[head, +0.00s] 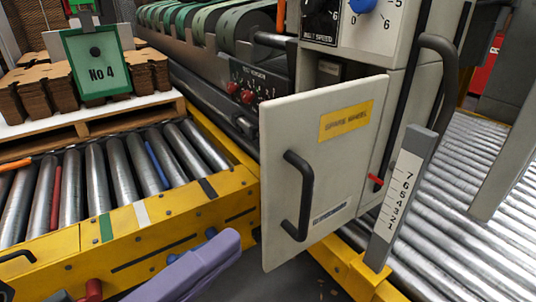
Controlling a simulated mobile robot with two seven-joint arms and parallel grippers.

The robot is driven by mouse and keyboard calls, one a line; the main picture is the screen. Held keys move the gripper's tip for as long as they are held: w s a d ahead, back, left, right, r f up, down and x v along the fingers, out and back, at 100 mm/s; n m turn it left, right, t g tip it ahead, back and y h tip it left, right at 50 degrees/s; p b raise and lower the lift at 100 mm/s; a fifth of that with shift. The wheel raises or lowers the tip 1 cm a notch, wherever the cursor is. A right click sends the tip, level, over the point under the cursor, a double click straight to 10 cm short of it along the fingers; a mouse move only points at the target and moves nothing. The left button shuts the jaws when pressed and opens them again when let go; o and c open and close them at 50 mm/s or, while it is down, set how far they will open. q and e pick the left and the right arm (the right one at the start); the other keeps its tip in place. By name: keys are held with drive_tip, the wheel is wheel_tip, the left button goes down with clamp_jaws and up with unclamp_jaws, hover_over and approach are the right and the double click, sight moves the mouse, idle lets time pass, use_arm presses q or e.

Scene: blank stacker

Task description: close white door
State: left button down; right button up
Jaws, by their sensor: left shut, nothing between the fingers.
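The white door (350,190) stands ajar in the middle of the head view, swung out from the white machine housing. It has a black bar handle (299,195), a yellow label (346,121) and a small plate near its bottom. My left gripper (229,243) is the lavender shape at the bottom, left of the door's lower left edge. It is shut and empty, with a narrow gap to the door in the picture. My right gripper is not in view.
A yellow-framed roller conveyor (120,225) lies at left, with cardboard blanks (148,72) on a pallet behind it. Another roller bed (455,215) lies at right. A grey post with a number scale (398,200) and a red pin (375,179) stand by the door's right side.

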sight(287, 159)
use_arm(q)
drive_tip(key=w+d, duration=0.1)
drive_tip(key=w, duration=0.2)
drive_tip(key=w+d, duration=0.1)
drive_tip(key=w, duration=0.2)
drive_tip(key=w+d+b, duration=0.1)
drive_tip(key=w+d, duration=0.1)
drive_tip(key=w, duration=0.1)
drive_tip(key=shift+w, duration=0.35)
drive_tip(key=shift+w+a+r, duration=0.1)
drive_tip(key=shift+w+a, duration=0.2)
drive_tip(key=shift+a, duration=0.05)
